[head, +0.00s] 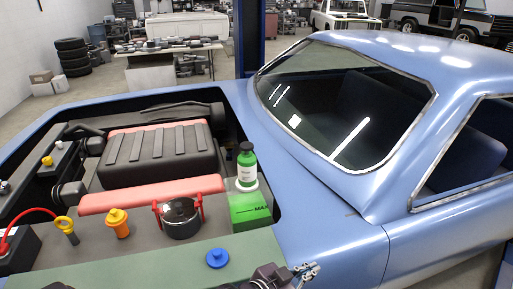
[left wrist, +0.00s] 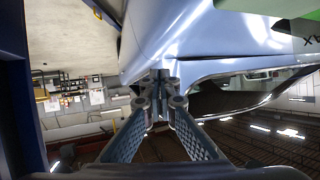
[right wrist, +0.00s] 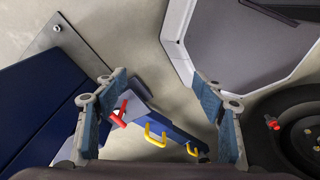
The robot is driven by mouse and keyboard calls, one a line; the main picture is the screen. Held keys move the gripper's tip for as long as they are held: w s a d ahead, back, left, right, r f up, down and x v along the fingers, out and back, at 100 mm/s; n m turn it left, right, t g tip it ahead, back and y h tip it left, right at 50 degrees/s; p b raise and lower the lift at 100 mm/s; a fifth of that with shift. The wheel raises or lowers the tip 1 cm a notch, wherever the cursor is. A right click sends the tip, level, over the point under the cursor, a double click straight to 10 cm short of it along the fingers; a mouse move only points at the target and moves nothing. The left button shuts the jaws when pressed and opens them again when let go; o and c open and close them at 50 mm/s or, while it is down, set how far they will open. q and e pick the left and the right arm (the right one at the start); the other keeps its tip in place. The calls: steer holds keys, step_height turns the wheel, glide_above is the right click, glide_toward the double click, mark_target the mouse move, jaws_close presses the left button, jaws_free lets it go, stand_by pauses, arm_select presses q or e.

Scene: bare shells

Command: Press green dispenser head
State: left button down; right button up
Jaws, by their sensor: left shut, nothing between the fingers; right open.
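The green dispenser (head: 245,168) stands upright in the engine bay of the blue car. My right gripper (right wrist: 163,108) is open and empty in the right wrist view.
The engine bay holds a dark engine cover (head: 158,155), a black pot with red clips (head: 181,218), an orange cap (head: 118,222) and a blue cap (head: 217,258). The windshield (head: 345,105) rises to the right. The right wrist view shows a blue post (right wrist: 45,115) and a tyre (right wrist: 295,125).

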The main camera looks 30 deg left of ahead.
arm_select(q)
steer(key=w+a+r+n+t+y, duration=0.1)
steer(key=w+a+r+t+y, duration=0.15)
steer(key=w+r+t, duration=0.35)
steer(key=w+a+r+n+t+y, duration=0.1)
steer(key=w+a+r+n+t, duration=0.1)
steer(key=w+a+r, duration=0.45)
steer(key=s+a+r+n+g+y, duration=0.1)
steer(key=a+r+n+g+y, duration=0.1)
steer(key=a+n+y, duration=0.4)
steer(key=s+a+r+n+g+y, duration=0.2)
steer(key=a+n+y, duration=0.4)
steer(key=y, duration=0.6)
steer(key=shift+a+r+n+g, duration=0.3)
steer(key=shift+a+r+g, duration=0.2)
steer(key=shift+a+g, duration=0.45)
steer(key=shift+a, duration=0.1)
